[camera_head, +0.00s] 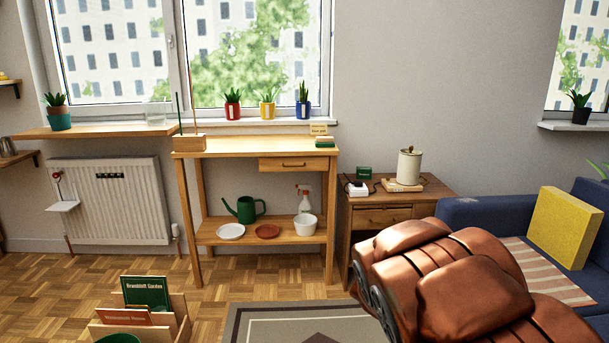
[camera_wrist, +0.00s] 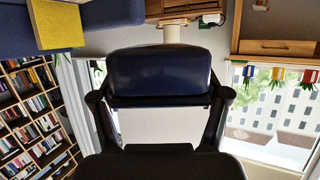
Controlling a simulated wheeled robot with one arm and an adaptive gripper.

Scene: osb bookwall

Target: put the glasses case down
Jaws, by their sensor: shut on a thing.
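The glasses case (camera_wrist: 160,72) is a dark blue, rounded, glossy box. In the wrist view it lies across between the two black fingers of my gripper (camera_wrist: 160,98). The gripper is shut on it, with a finger at each end. The case is held up in the air. In the head view neither the case nor the gripper shows; only my copper-coloured arm fills the lower right.
A blue sofa (camera_head: 470,212) stands right.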

